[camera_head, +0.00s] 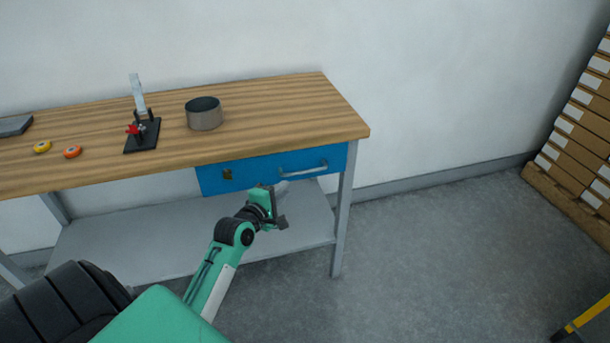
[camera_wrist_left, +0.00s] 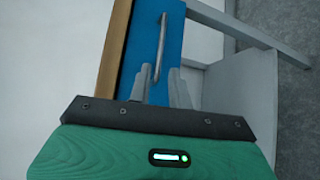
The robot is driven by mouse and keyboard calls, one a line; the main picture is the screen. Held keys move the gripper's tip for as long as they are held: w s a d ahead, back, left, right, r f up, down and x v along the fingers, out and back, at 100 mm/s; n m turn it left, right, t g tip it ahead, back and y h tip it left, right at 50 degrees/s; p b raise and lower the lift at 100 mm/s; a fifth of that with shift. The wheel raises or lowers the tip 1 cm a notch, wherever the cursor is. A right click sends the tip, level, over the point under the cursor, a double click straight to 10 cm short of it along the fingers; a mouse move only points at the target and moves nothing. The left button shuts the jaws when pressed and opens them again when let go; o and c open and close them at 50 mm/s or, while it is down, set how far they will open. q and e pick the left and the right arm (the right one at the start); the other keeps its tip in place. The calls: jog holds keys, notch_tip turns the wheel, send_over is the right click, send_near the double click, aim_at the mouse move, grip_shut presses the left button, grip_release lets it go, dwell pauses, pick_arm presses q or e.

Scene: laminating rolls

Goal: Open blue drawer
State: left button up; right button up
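The blue drawer (camera_head: 255,168) sits under the right end of the wooden workbench top, its front about in line with the bench edge. Its silver bar handle (camera_head: 304,171) is on the right half of the front. My left gripper (camera_head: 282,187) is just below and left of the handle in the head view. In the left wrist view the two fingers of the left gripper (camera_wrist_left: 161,88) are apart. The handle (camera_wrist_left: 160,48) lines up with the gap between them there; whether they touch it cannot be told. My right gripper is in neither view.
On the workbench (camera_head: 270,115) stand a round metal pot (camera_head: 204,117), a black stand with a red part (camera_head: 142,135), and yellow (camera_head: 42,147) and orange (camera_head: 72,152) rolls. A lower shelf (camera_head: 180,235) lies below. Stacked boxes (camera_head: 580,125) stand at right; the floor between is clear.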

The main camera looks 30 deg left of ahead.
aim_at(305, 172)
pick_arm(q)
jog(key=w, duration=0.4)
jog(key=w+f, duration=0.1)
jog(key=w, duration=0.3)
jog(key=w+a+f, duration=0.1)
jog(key=w, duration=0.3)
jog(key=shift+w+b, duration=0.25)
jog(key=shift+b, duration=0.15)
jog(key=shift+w, duration=0.15)
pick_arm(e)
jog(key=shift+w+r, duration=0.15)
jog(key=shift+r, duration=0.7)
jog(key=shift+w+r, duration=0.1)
pick_arm(q)
jog(key=shift+d, duration=0.1)
grip_shut()
